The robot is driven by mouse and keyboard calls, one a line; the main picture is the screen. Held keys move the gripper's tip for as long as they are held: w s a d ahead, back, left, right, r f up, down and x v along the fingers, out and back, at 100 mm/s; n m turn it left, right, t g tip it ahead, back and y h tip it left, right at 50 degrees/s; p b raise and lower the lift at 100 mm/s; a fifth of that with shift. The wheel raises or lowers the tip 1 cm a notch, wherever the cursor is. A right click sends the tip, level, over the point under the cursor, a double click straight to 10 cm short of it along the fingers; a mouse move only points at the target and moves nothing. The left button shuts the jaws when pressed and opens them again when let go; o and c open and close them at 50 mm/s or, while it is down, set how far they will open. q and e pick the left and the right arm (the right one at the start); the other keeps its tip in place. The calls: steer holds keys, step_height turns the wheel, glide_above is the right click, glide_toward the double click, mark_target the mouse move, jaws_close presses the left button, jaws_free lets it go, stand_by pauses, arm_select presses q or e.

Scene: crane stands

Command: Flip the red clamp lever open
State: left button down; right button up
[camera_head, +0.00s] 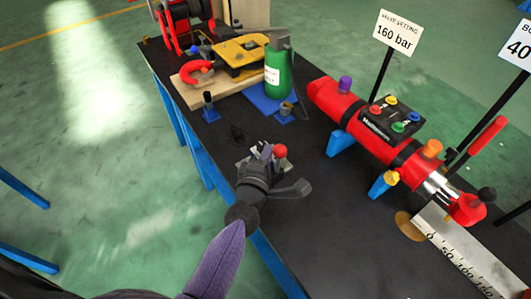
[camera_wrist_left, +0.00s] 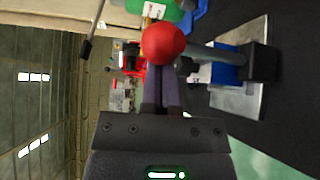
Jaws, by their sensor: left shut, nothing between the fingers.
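The red ball knob (camera_head: 280,151) of the clamp lever stands at the tip of my left gripper (camera_head: 266,153) in the head view. In the left wrist view the knob (camera_wrist_left: 163,42) is large, just beyond the fingertips of my left gripper (camera_wrist_left: 160,72). The fingers are shut with nothing between them; I cannot tell whether they touch the knob. The clamp's metal base plate (camera_wrist_left: 240,98) shows on the right of the wrist view, with a grey bar and dark block above it. My gripper partly hides the clamp in the head view. My right gripper is out of view.
The dark bench top (camera_head: 330,225) has free room right of the clamp. A green bottle (camera_head: 278,72), a wooden board (camera_head: 190,92) with a yellow tool and a small blue-based post (camera_head: 209,108) stand behind. A red cylinder (camera_head: 340,100) lies on blue supports to the right.

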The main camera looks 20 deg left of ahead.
mark_target(279, 158)
arm_select(q)
steer(key=d+m+t+b, duration=0.1)
steer(key=b, duration=0.1)
steer(key=s+f+m+t+b, duration=0.1)
steer(key=b, duration=0.2)
steer(key=s+d+m+t+b, duration=0.1)
steer(key=b, duration=0.1)
steer(key=shift+d+f+m+b, duration=0.2)
steer(key=shift+d+m+b, duration=0.1)
steer(key=shift+b, duration=0.1)
steer(key=d+m+t+h+b, duration=0.1)
steer(key=m+b, duration=0.1)
steer(key=s+f+m+t+h+b, duration=0.1)
steer(key=m+b, duration=0.1)
steer(key=s+d+m+t+h+b, duration=0.1)
steer(key=m+b, duration=0.1)
steer(key=shift+d+f+m, duration=0.25)
steer(key=shift+d+m, duration=0.1)
steer(key=shift+m, duration=0.05)
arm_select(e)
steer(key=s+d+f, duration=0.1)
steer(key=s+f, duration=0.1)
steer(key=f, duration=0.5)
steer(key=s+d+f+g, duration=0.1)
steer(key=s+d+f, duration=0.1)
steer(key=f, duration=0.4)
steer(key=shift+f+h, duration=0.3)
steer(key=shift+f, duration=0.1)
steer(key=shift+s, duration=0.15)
